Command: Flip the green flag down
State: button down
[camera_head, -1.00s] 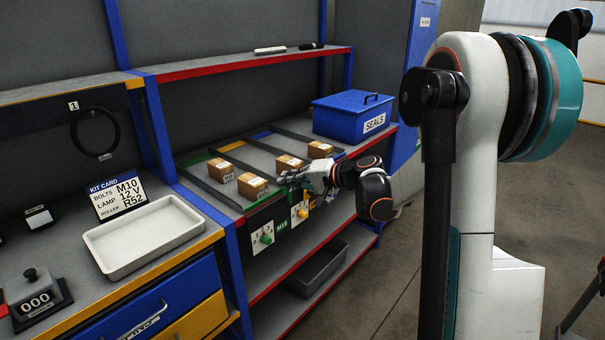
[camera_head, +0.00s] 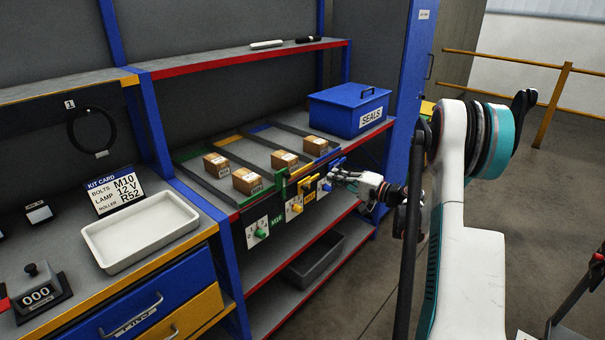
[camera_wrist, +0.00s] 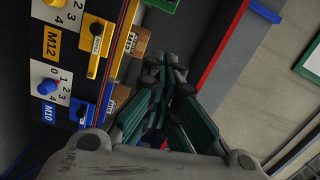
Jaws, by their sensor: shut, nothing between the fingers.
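The green flag (camera_head: 283,185) looks like a narrow upright green piece at the shelf's front edge, above the green M16 tag (camera_head: 277,225). It is small, so its exact pose is hard to tell. A green part (camera_wrist: 163,4) is cut off at the top of the wrist view; I cannot tell whether it is the flag. My gripper (camera_head: 335,176) is to the right of the green flag, apart from it, by the blue-marked station at the shelf front. In the wrist view its dark green fingers (camera_wrist: 166,78) are closed and empty, beside the yellow and blue stations.
A green dial knob (camera_head: 262,232) is on the left panel. A yellow M12 tag (camera_wrist: 53,40) and a blue M10 tag (camera_wrist: 48,113) mark neighbouring dials. Several cartons (camera_head: 247,180) and a blue SEALS box (camera_head: 347,110) stand on the shelf. A grey bin (camera_head: 315,260) is below.

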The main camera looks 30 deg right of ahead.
jog(key=shift+w, duration=0.1)
jog(key=w+a+b, duration=0.3)
jog(key=w+a, duration=0.5)
jog(key=shift+f+b, duration=0.4)
jog(key=shift+a, duration=0.15)
jog(key=shift+a+r+n, duration=0.15)
jog(key=shift+a+n, duration=0.15)
jog(key=shift+n, duration=0.2)
